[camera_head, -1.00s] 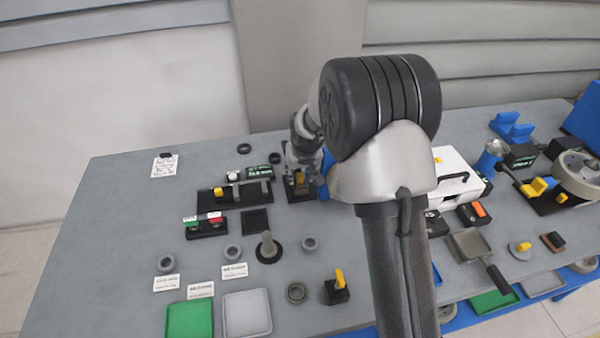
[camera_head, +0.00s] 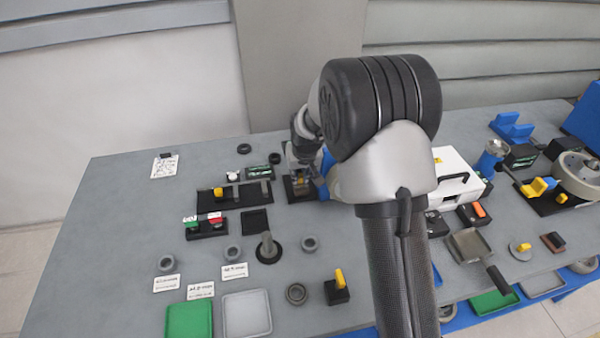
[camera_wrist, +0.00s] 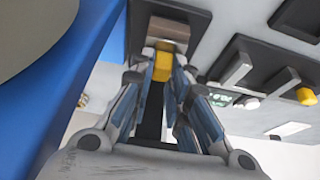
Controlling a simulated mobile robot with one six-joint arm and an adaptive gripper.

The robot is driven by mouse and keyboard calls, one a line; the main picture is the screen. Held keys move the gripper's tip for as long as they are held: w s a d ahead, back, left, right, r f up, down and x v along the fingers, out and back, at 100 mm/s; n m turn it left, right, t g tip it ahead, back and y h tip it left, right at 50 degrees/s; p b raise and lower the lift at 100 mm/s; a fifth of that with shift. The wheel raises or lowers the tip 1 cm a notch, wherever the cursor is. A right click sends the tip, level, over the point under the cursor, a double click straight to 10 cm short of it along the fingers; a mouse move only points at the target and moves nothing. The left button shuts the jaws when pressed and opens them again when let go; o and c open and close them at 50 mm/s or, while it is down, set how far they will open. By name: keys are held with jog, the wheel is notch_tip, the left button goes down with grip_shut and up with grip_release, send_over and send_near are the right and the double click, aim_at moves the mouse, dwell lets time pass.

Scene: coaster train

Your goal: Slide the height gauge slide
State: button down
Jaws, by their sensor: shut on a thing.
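The height gauge (camera_head: 302,194) stands on a black base near the back middle of the table, partly hidden by my arm. Its yellow slide (camera_wrist: 163,66) shows between my fingertips in the wrist view. My gripper (camera_wrist: 162,72) is shut on this yellow slide, with a finger on each side.
A black fixture with a yellow knob (camera_head: 217,192) lies just left of the gauge. A blue part (camera_head: 327,172) stands close on its right. A white box (camera_head: 458,180) is further right. Several grey rings, posts and trays (camera_head: 246,313) fill the front.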

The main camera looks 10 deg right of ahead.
aim_at(300, 175)
notch_tip(300, 175, up, 4)
jog(key=shift+r+p, duration=0.1)
jog(key=shift+p, duration=1.1)
jog(key=shift+w, duration=0.1)
jog(key=c, duration=1.5)
grip_release()
jog(key=v, duration=1.2)
